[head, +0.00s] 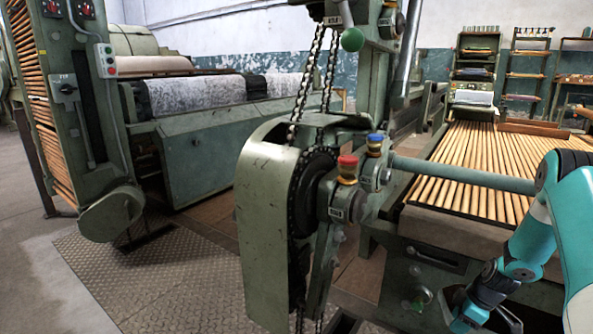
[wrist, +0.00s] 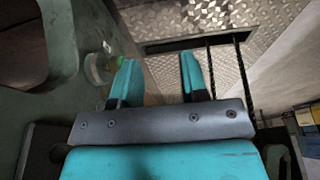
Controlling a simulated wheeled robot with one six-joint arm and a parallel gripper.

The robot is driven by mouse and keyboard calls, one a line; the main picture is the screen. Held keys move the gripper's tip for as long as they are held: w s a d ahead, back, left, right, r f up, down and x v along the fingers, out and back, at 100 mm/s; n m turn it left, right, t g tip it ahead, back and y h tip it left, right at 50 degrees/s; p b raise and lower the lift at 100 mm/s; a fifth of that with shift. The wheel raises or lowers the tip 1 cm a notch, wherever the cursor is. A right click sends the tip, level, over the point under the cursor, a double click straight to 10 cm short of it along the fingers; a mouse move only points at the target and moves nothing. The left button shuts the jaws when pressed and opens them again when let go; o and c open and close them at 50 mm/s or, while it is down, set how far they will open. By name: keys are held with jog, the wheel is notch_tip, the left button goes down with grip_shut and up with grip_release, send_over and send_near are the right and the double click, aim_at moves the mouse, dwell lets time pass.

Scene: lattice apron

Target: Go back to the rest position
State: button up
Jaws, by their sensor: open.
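My gripper (wrist: 160,80) shows in the wrist view with its two teal fingers apart and nothing between them. Diamond-plate floor lies beyond the fingertips. In the head view my teal arm comes in at the lower right and bends down in front of the green machine bench (head: 430,258). The gripper end there is at the bottom edge, and its fingers are hard to make out. A green knob (head: 418,300) on the bench front is just left of the arm; a green spot by the left finger also shows in the wrist view (wrist: 120,62).
A green chain guard (head: 268,215) with hanging chains (head: 308,80) stands at the centre. A horizontal bar (head: 460,175) runs from it towards my arm. Wooden slats (head: 490,160) cover the bench top. Diamond-plate floor (head: 130,275) lies open at the left front.

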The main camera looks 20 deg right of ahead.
jog(key=w+a+r+y+p, duration=0.1)
jog(key=w+a+r, duration=0.1)
jog(key=a+r, duration=0.9)
jog(key=w+a+r+p, duration=0.1)
jog(key=w+a+r, duration=0.1)
jog(key=a+r, duration=0.85)
jog(key=s+a+r+g+p, duration=0.1)
jog(key=s+a+r+p, duration=0.1)
jog(key=s+a+r, duration=1.1)
jog(key=s+a+r+g+y, duration=0.1)
jog(key=s+a+r, duration=0.55)
jog(key=s, duration=0.35)
notch_tip(320, 180, up, 38)
jog(key=m+p, duration=0.1)
jog(key=p, duration=3.7)
jog(key=shift+s+a+p, duration=0.3)
jog(key=shift+s+p, duration=0.05)
jog(key=shift+s, duration=0.05)
jog(key=shift+f, duration=0.1)
